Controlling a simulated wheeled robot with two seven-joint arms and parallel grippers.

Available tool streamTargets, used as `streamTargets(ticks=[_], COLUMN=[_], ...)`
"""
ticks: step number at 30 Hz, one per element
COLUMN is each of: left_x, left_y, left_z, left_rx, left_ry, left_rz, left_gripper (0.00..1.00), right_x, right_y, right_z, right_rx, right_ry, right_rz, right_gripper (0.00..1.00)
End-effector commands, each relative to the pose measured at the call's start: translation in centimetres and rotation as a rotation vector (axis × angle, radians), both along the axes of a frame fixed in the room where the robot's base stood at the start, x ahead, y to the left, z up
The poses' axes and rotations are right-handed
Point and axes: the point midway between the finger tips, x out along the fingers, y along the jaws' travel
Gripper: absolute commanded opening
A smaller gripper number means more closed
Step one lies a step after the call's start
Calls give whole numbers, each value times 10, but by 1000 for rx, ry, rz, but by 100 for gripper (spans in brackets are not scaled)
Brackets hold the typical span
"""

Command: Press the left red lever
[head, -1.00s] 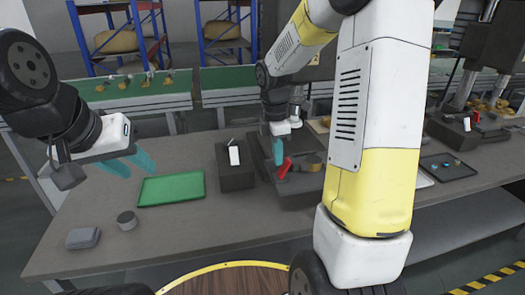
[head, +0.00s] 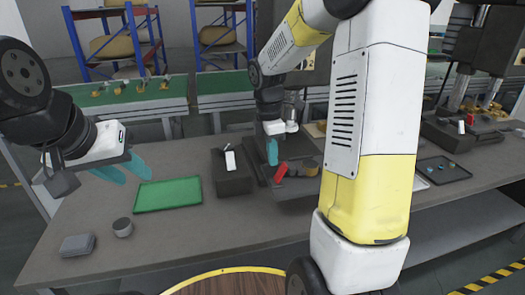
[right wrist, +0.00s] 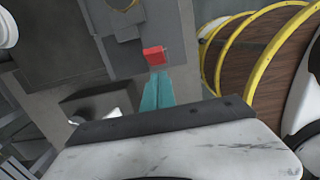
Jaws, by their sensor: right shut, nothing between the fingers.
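The left red lever (head: 281,173) stands tilted on a dark grey fixture (head: 300,191) at the middle of the bench. In the right wrist view its red end (right wrist: 153,54) lies just beyond my fingertips. My right gripper (head: 272,162) is shut and empty, its teal fingers pointing down beside the lever, on its upper left in the head view. The shut fingers also show in the right wrist view (right wrist: 159,75). I cannot tell whether they touch the lever. My left gripper (head: 123,172) is open and empty above the bench's left part.
A dark box (head: 232,181) with a white switch (head: 230,160) stands left of the fixture. A green tray (head: 168,194), a small round tin (head: 122,227) and a grey case (head: 77,245) lie further left. The bench front is clear.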

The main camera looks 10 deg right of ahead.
Motion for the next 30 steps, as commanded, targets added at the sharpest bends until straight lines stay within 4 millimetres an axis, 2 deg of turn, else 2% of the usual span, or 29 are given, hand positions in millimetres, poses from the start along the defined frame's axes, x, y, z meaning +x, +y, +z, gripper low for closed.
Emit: streamTargets(ticks=[7, 12, 18, 24, 30], left_x=[0, 0, 0, 0, 0], left_y=[0, 0, 0, 0, 0], left_z=[0, 0, 0, 0, 0], left_rx=[0, 0, 0, 0, 0], left_ry=[0, 0, 0, 0, 0], left_rz=[0, 0, 0, 0, 0], left_gripper=[36, 36, 36, 36, 36], right_x=[-1, 0, 0, 0, 0], right_y=[32, 17, 8, 4, 4], right_z=[20, 61, 97, 113, 115], right_rx=[0, 1, 1, 1, 1], right_ry=[-3, -6, -4, 0, 0], right_rz=[1, -6, -5, -3, -3], right_gripper=[0, 0, 0, 0, 0])
